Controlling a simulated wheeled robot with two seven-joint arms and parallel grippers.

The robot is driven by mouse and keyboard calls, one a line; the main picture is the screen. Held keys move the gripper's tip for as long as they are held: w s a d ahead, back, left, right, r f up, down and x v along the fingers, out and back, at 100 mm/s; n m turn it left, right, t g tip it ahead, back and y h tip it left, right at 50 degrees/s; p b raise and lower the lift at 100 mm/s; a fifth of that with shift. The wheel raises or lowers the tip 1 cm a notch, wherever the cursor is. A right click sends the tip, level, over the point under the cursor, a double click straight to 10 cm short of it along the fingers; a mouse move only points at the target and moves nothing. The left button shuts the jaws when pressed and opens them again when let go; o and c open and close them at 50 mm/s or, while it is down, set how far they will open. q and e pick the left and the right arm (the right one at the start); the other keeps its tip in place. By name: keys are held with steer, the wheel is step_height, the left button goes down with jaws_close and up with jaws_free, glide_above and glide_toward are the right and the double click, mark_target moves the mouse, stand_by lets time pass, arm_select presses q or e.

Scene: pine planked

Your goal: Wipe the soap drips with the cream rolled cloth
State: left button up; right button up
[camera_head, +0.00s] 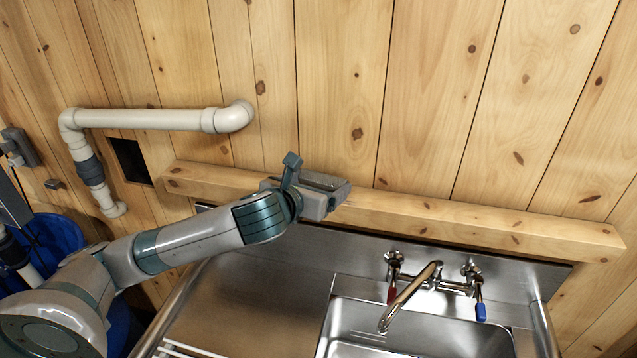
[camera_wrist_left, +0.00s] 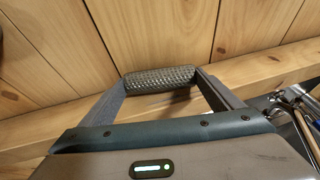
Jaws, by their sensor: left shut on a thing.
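My left gripper (camera_head: 318,186) is shut on a rolled cloth (camera_wrist_left: 158,79), held between its two fingers in the left wrist view. The roll looks woven and greyish tan rather than clear cream. In the head view only a small dark textured part of it shows at the fingers. The gripper is in front of the wooden ledge on the plank wall, above the back edge of the steel sink unit. I cannot make out any soap drips in either view. My right gripper is not in view.
A steel sink basin (camera_head: 420,330) with a curved tap (camera_head: 408,296) and red and blue handles lies at the lower right. A wooden ledge (camera_head: 450,222) runs along the wall. White pipe (camera_head: 150,119) and a blue bin (camera_head: 62,232) are at left.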

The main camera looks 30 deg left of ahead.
arm_select(q)
steer(key=shift+f, duration=0.5)
steer(key=shift+s, duration=0.15)
steer(key=shift+s+d+f+p, duration=0.15)
steer(key=shift+s+p, duration=0.1)
steer(key=shift+s, duration=0.35)
steer(key=shift+s+d+r+p, duration=0.1)
steer(key=shift+s+d+p, duration=0.15)
steer(key=shift+s, duration=0.4)
steer(key=shift+s+d+f+p, duration=0.1)
steer(key=shift+s+p, duration=0.2)
steer(key=shift+s, duration=0.3)
steer(key=shift+d, duration=0.1)
steer(key=shift+w+d+r+p, duration=0.2)
steer(key=shift+w+d+p, duration=0.05)
steer(key=shift+d+p, duration=0.5)
steer(key=shift+w+a, duration=0.1)
